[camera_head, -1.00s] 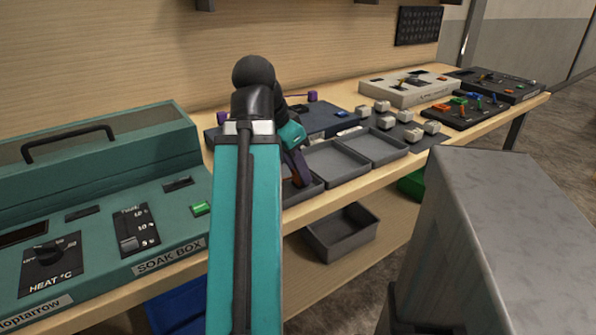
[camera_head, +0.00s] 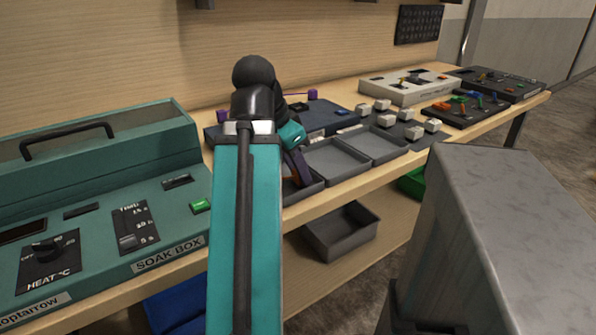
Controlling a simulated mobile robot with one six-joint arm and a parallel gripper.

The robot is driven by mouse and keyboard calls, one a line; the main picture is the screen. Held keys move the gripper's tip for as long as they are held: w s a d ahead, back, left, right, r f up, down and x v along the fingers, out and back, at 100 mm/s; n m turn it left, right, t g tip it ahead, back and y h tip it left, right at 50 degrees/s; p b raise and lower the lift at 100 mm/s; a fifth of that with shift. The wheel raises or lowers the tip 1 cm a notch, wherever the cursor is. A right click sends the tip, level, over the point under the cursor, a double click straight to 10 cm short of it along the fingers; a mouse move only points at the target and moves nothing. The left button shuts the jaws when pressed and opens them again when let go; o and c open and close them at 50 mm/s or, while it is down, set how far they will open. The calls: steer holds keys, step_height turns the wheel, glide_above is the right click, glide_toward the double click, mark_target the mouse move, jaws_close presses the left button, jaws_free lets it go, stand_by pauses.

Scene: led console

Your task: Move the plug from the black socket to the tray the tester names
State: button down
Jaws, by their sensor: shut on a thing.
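My gripper (camera_head: 298,168) is over the leftmost grey tray, behind and beside my teal arm. Its fingers are small here and partly hidden, and what is between them cannot be made out. Two empty grey trays, a middle one (camera_head: 336,174) and a right one (camera_head: 376,158), lie beside it; part of the left tray (camera_head: 312,188) shows under the gripper. A dark blue console (camera_head: 325,116), perhaps the tester, stands behind the trays, with purple pieces at its edges, partly hidden by my arm. The black socket and the plug are not clearly visible.
A teal soak box (camera_head: 100,215) fills the bench's left. White blocks (camera_head: 385,121) stand on a dark board right of the trays. A pale console (camera_head: 408,88) and dark panels are farther right. A grey bin (camera_head: 342,232) is below the bench. A grey metal block is at front right.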

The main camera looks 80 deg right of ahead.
stand_by(0.4)
steer(key=c, duration=1.4)
jaws_free()
steer(key=o, duration=0.3)
steer(key=shift+f, duration=0.1)
steer(key=shift+a, duration=0.1)
steer(key=shift+c, duration=0.3)
